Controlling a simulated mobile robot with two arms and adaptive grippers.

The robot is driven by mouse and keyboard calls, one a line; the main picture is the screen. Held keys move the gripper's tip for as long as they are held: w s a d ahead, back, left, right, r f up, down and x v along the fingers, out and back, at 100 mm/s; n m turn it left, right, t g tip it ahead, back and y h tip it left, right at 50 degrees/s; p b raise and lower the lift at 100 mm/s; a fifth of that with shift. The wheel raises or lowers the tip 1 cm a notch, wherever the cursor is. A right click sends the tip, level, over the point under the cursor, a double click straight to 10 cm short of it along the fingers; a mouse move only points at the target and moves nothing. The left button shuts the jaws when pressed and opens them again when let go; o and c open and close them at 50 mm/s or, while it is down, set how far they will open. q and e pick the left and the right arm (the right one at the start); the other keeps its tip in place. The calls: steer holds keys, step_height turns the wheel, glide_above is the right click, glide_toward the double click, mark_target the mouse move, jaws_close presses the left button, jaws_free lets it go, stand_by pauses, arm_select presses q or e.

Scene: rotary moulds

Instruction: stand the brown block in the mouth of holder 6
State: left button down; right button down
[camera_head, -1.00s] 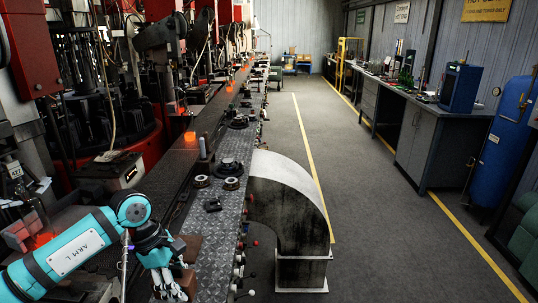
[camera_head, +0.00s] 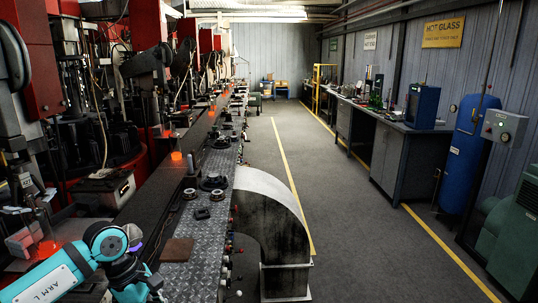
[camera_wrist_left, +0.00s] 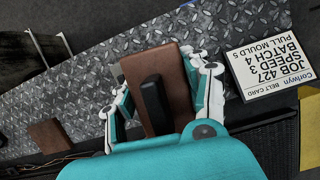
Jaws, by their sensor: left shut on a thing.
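My left gripper (camera_head: 141,288) is at the lower left of the head view, beside the near end of the treadplate; its fingertips are cut off there. In the left wrist view the same gripper (camera_wrist_left: 156,68) is shut on a brown block (camera_wrist_left: 170,60), with white-tipped fingers along both sides. A black upright piece (camera_wrist_left: 153,104) stands in front of the block's face; I cannot tell whether it belongs to the block. A second brown slab (camera_head: 177,250) lies flat on the treadplate, and likely shows at lower left in the wrist view (camera_wrist_left: 48,135). I cannot identify holder 6. My right gripper is out of view.
The treadplate (camera_head: 200,250) runs along the machines, with rings (camera_head: 190,193) and a small black item (camera_head: 202,213) on it. A curved metal duct (camera_head: 268,225) stands to its right. A belt card (camera_wrist_left: 270,68) lies by the gripper. The aisle is clear.

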arm_select(q)
steer(key=shift+s+d+r+m, duration=0.15)
steer(key=shift+s+d+m, duration=0.1)
steer(key=shift+m, duration=0.15)
steer(key=shift+s+d+m+g, duration=0.2)
steer(key=shift+d+m+g, duration=0.25)
steer(key=shift+m, duration=0.35)
steer(key=shift+s+d+f+m, duration=0.2)
steer(key=shift+s+d+m, duration=0.1)
steer(key=shift+m, duration=0.2)
steer(key=s+d+r+m+g+y, duration=0.1)
steer(key=s+d+m+g+y, duration=0.1)
steer(key=s+m, duration=0.9)
steer(key=d+m+y, duration=0.1)
steer(key=m, duration=0.2)
steer(key=shift+s, duration=0.4)
steer(key=shift+d+g, duration=0.1)
steer(key=shift+g, duration=0.15)
